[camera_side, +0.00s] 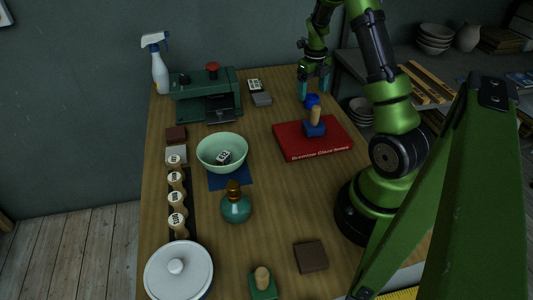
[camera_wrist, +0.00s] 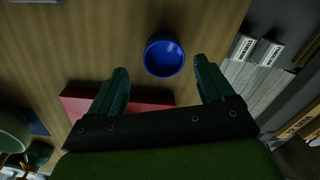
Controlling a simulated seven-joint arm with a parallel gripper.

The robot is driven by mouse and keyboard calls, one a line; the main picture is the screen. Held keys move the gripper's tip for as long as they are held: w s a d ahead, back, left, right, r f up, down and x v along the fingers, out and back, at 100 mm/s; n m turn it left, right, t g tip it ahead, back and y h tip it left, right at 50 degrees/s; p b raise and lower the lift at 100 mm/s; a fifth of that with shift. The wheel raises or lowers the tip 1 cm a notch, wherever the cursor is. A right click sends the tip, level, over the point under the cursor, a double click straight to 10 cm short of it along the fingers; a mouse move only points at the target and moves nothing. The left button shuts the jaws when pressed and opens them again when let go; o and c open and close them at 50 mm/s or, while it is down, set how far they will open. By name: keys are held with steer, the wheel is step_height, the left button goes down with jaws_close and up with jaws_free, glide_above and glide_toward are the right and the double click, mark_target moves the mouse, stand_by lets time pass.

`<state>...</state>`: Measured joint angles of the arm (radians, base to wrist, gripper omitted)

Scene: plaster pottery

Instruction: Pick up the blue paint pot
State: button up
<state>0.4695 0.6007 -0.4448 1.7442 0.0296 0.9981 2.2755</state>
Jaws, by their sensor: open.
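The blue paint pot (camera_side: 312,101) is a small round pot standing on the wooden table near its far right side, just behind the red book. In the wrist view the blue paint pot (camera_wrist: 164,56) shows from above, its open rim and blue inside visible. My gripper (camera_side: 314,88) is above and close to the pot in the side view, pointing down. In the wrist view my gripper (camera_wrist: 162,80) is open, with its two green fingers apart, and the pot appears between and slightly beyond the fingertips. Nothing is held.
A red book (camera_side: 300,147) with a blue wooden-handled stamp (camera_side: 314,122) on it lies just in front of the pot. A green machine (camera_side: 206,95) and a grey block (camera_side: 261,99) stand to the left. A pale green bowl (camera_side: 222,153) is further left. Table around the pot's left is clear.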

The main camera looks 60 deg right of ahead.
mark_target(312, 98)
steer(key=f, duration=0.4)
steer(key=shift+s+d+f, duration=0.1)
steer(key=shift+d+f, duration=0.2)
steer(key=c, duration=1.1)
steer(key=shift+o, duration=0.2)
steer(key=shift+r, duration=0.1)
